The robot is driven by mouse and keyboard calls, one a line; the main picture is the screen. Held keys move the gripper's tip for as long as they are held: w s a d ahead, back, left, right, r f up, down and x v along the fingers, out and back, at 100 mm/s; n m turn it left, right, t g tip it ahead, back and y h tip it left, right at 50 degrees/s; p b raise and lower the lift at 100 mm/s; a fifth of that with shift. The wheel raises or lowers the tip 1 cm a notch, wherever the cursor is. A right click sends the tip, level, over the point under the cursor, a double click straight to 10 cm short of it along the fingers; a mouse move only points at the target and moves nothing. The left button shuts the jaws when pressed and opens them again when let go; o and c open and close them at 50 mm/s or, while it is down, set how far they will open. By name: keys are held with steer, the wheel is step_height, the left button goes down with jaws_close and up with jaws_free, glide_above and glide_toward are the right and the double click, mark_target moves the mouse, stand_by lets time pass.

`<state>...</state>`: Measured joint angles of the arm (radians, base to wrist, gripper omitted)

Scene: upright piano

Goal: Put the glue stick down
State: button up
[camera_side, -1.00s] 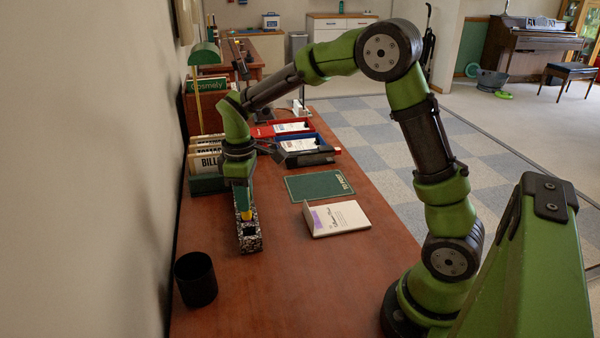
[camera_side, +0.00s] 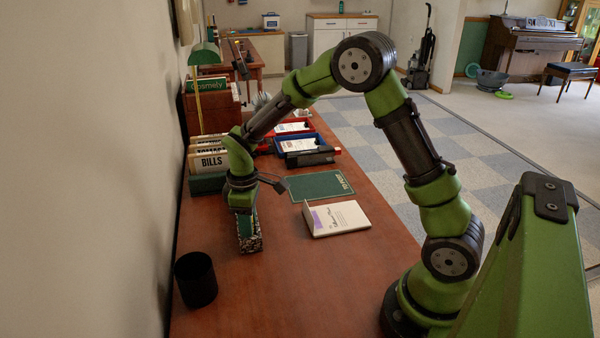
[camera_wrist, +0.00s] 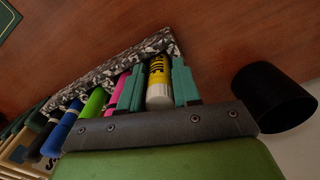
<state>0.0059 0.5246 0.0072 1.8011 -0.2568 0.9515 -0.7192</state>
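The glue stick (camera_wrist: 160,82), yellow with a white end, shows in the wrist view between the two teal fingers of my gripper (camera_wrist: 158,86). The fingers press against it on both sides. In the side view my gripper (camera_side: 246,222) is low over the black-and-white speckled holder (camera_side: 250,245) and hides the glue stick. The holder also shows in the wrist view (camera_wrist: 105,72), with the glue stick near its cup end. Whether the glue stick touches the holder's bottom is hidden.
Pink (camera_wrist: 117,92), green (camera_wrist: 92,102) and blue (camera_wrist: 64,130) markers stand beside the gripper. A black cup (camera_side: 195,280) stands nearby. The desk front is clear.

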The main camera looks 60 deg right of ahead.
step_height(320, 180, up, 12)
steer(key=shift+r, duration=0.15)
steer(key=s+a+r+m+t+y, duration=0.1)
steer(key=s+r+m+t, duration=0.2)
steer(key=s, duration=0.6)
steer(key=s+a+r+m+t+y, duration=0.1)
steer(key=s+r+m+t, duration=0.3)
steer(key=s, duration=0.6)
steer(key=shift+a+r+m, duration=0.15)
steer(key=shift+a+m, duration=0.5)
steer(key=shift+m, duration=0.55)
